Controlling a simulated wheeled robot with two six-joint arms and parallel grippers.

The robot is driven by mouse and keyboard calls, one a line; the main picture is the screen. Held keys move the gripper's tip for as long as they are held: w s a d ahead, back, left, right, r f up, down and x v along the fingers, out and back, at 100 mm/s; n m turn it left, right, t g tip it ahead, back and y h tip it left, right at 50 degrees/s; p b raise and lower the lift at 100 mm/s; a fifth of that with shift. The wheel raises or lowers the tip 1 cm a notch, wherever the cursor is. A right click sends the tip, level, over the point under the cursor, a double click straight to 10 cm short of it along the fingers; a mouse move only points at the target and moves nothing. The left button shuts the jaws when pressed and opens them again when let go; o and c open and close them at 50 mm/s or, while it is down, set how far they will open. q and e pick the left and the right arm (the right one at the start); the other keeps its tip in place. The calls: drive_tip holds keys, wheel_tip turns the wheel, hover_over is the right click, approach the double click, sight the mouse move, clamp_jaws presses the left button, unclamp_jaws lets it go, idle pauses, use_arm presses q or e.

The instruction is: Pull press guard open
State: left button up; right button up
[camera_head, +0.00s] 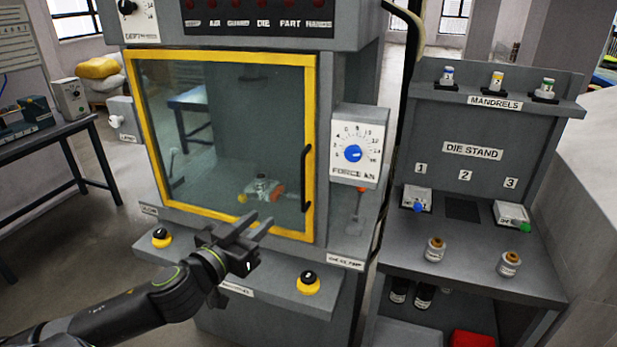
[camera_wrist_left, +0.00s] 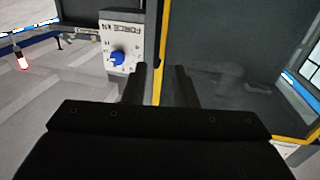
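The press guard (camera_head: 240,140) is a clear pane in a yellow frame, sitting flush across the press opening in the head view. Its black vertical handle (camera_head: 306,178) is on the right side of the frame. My left gripper (camera_head: 262,222) is in front of the guard's lower edge, left of and below the handle, and looks empty. In the left wrist view its two fingers (camera_wrist_left: 160,78) stand apart, with the yellow guard frame (camera_wrist_left: 158,50) showing between them. My right gripper is out of view.
The force dial box (camera_head: 355,150) juts out right of the handle. Below the guard is a ledge with two yellow-and-black buttons (camera_head: 308,282). The die stand (camera_head: 465,200) is at the right. A dark table (camera_head: 45,145) stands at the left.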

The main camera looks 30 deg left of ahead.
sight(302, 183)
use_arm(q)
drive_tip(key=w, duration=0.8)
drive_tip(key=w+p, duration=0.1)
drive_tip(key=w, duration=0.8)
drive_tip(key=shift+w+a+r, duration=0.1)
drive_tip(key=shift+a+r, duration=0.05)
drive_tip(key=shift+a, duration=0.05)
drive_tip(key=shift+c, duration=0.4)
clamp_jaws()
